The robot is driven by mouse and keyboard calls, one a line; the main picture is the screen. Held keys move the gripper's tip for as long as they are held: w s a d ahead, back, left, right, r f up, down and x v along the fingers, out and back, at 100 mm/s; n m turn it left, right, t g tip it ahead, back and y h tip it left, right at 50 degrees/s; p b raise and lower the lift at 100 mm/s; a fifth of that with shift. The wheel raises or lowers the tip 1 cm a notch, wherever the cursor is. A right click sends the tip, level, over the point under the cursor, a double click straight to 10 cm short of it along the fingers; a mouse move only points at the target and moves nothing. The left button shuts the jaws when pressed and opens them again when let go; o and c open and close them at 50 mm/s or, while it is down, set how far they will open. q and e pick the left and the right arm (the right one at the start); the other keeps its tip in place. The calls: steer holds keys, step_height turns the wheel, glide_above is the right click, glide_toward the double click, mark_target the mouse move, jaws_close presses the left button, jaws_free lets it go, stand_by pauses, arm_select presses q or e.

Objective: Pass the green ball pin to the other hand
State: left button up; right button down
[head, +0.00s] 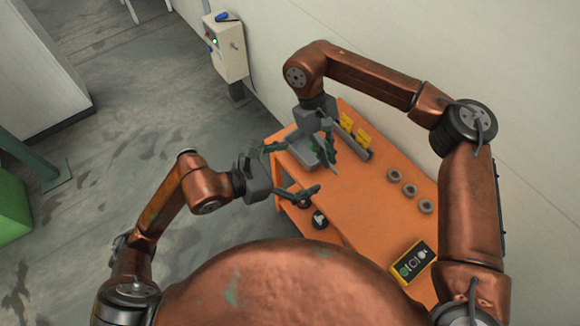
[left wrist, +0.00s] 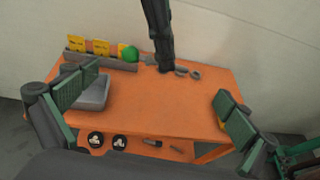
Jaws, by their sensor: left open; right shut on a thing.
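The green ball pin (left wrist: 131,54) shows as a green ball in the left wrist view, just left of my right gripper's dark finger (left wrist: 164,50). Its shank is mostly hidden. In the head view I cannot make the pin out clearly. My right gripper (head: 328,148) is shut on the pin, above the back of the orange table (head: 375,205). My left gripper (head: 290,172) is open and empty at the table's left edge, with its fingers spread. Its fingers also frame the left wrist view (left wrist: 152,110), with the ball beyond them and apart from them.
Three grey rings (head: 410,190) lie along the right side. A dark panel (head: 414,260) lies near the front. A wall box (head: 227,48) stands behind.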

arm_select(q)
steer(key=x, duration=0.8)
steer(key=shift+w, duration=0.1)
steer(key=shift+c, duration=0.3)
steer(key=shift+d+f, duration=0.1)
steer(key=shift+d, duration=0.05)
steer(key=c, duration=1.1)
arm_select(e)
steer(key=c, duration=2)
jaws_free()
steer(key=shift+r, duration=0.1)
